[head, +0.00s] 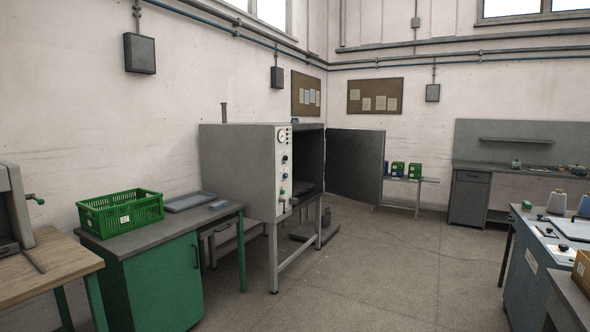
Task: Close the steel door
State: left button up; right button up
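The steel door (355,163) is a dark grey panel standing wide open. It is hinged on the far side of a grey steel cabinet (237,165) and swings out to the right. The cabinet's dark opening (309,160) faces right, with a shelf or floor plate inside. A white control panel with a gauge and several knobs (284,165) is on the cabinet's near face. Neither of my grippers shows in the head view.
A green workbench (160,285) with a green crate (120,212) stands left of the cabinet. A low scale-like platform (312,232) is on the floor beside the cabinet's legs. A blue-grey bench (541,275) stands at the right. The middle floor (390,275) is clear.

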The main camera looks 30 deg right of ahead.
aim_at(355, 162)
jog(key=z, duration=0.05)
jog(key=i, duration=0.3)
jog(key=z, duration=1.3)
jog(key=i, duration=1.8)
jog(key=z, duration=1.15)
jog(key=i, duration=4.65)
jog(key=u, duration=0.5)
jog(key=i, duration=1.5)
jog(key=u, duration=1.75)
jog(key=i, duration=1)
jog(key=u, duration=1.15)
jog(key=i, duration=0.25)
jog(key=u, duration=0.5)
